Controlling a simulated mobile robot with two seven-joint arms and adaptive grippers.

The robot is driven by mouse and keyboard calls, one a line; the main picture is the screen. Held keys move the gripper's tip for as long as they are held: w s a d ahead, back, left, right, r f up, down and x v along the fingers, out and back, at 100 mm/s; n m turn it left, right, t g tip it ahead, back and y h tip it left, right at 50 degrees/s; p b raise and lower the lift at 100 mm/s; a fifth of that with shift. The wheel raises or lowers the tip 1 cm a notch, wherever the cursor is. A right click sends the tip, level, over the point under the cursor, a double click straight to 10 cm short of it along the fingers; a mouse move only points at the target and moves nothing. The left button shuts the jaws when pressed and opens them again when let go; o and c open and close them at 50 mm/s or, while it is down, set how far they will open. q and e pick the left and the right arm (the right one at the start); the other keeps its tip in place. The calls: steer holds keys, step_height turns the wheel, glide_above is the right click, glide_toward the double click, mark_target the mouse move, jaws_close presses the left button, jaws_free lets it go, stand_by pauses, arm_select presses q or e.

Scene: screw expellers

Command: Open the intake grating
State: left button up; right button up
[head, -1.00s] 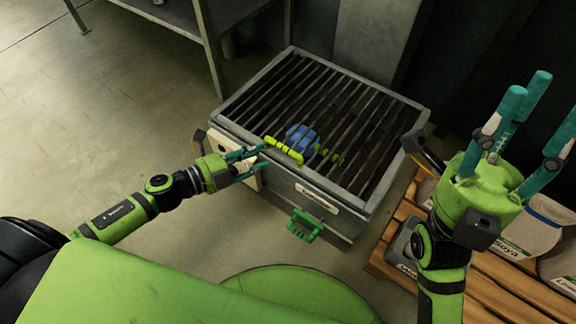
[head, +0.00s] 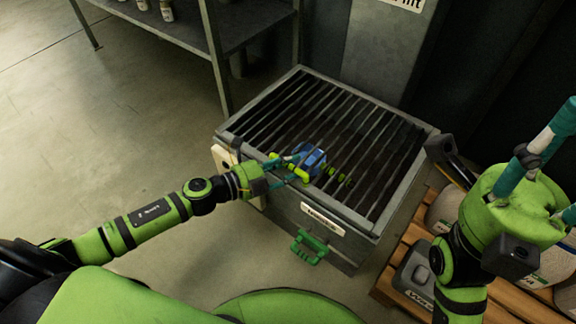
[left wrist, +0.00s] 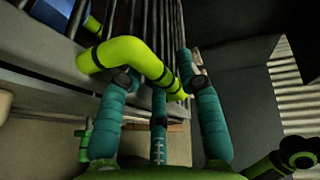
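The intake grating (head: 345,120) is a dark barred panel lying flat in the grey metal frame of a box-shaped intake. A yellow-green handle (head: 303,175) sits at its front edge, and a blue object (head: 310,158) lies on the bars behind it. My left gripper (head: 288,170) is at the handle. In the left wrist view the handle (left wrist: 130,56) runs between the spread teal fingers of the gripper (left wrist: 160,90), which are open around it; firm contact is not clear. My right gripper (head: 545,170) is raised at the right, its fingers spread and empty, partly cut off by the frame.
A green handle (head: 309,246) is on the intake's front below a white label (head: 323,218). A wooden pallet (head: 405,255) with sacks stands to the right. A metal shelf (head: 190,25) stands behind left. The floor at left is clear.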

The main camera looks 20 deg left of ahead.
arm_select(q)
steer(key=shift+c, duration=0.4)
jaws_close()
steer(key=shift+r+p, duration=0.3)
steer(key=shift+p, duration=0.1)
